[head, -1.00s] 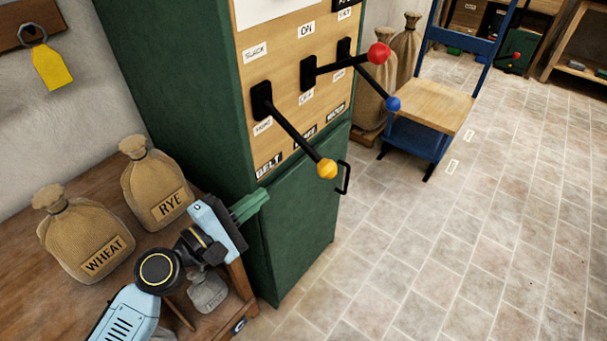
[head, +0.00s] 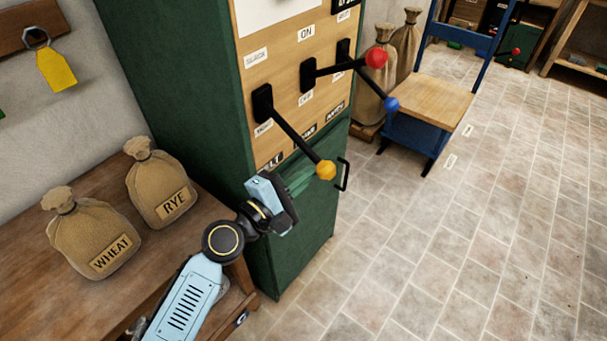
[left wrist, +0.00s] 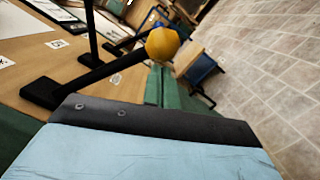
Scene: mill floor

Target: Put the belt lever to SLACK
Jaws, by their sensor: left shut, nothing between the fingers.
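The belt lever is a black bar (head: 294,136) with a yellow ball knob (head: 326,170), on the wooden panel above a partly hidden BELT label. It slants down and outward from its black mount, toward the lower label. The SLACK label (head: 256,58) is above the mount. My left gripper (head: 303,180) has its green fingers shut and empty, just left of and below the knob. In the left wrist view the yellow knob (left wrist: 162,43) appears just above the fingers (left wrist: 160,85); I cannot tell whether they touch. My right gripper is not in view.
Beside it are a red-knobbed lever (head: 376,58) and a blue-knobbed lever (head: 391,104). The green cabinet (head: 300,235) has a black door handle (head: 343,175). Sacks marked WHEAT (head: 92,235) and RYE (head: 160,187) stand on the table at left. The tiled floor at right is open.

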